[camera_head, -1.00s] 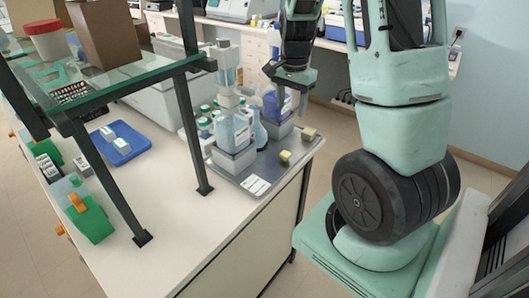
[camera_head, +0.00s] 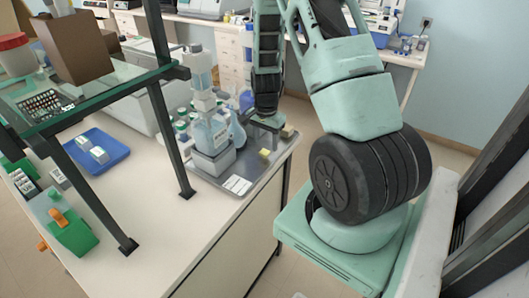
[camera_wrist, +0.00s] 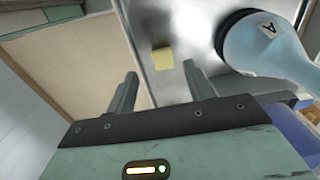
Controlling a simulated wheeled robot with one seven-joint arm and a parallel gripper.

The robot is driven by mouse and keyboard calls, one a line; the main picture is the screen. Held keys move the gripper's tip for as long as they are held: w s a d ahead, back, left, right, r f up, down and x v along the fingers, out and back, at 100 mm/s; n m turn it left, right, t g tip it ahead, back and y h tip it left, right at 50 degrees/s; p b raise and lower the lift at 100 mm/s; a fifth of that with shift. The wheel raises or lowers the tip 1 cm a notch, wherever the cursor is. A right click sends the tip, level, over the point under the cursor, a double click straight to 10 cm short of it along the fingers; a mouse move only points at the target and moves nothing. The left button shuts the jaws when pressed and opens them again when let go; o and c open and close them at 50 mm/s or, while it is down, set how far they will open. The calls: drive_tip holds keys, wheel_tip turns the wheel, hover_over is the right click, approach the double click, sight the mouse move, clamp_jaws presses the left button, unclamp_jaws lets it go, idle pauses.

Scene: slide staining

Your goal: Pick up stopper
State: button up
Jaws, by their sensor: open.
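A small yellow block-like piece, which may be the stopper (camera_head: 264,154), lies on the grey metal tray (camera_head: 217,182) near its front right edge. A similar tan piece (camera_head: 287,131) sits farther back at the tray's right corner. My gripper (camera_wrist: 160,76) is open and empty above the tray. In the wrist view one yellow piece (camera_wrist: 162,60) shows just beyond and between the fingertips, apart from them. I cannot tell which of the two pieces it is.
A rounded flask marked A (camera_wrist: 262,40) stands close to the right finger. Bottles and a clear bottle on a grey stand (camera_head: 212,160) crowd the tray's left. A glass shelf (camera_head: 95,103) on dark posts rises left. A blue tray (camera_head: 95,150) lies beneath it.

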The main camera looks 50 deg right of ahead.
sight(264, 151)
drive_tip(key=shift+w+f+p, duration=0.15)
drive_tip(key=shift+f+p, duration=0.15)
drive_tip(key=shift+f, duration=0.7)
drive_tip(key=shift+w+f+p, duration=0.1)
drive_tip(key=shift+f+p, duration=0.2)
drive_tip(key=shift+f, duration=0.7)
drive_tip(key=c, duration=1)
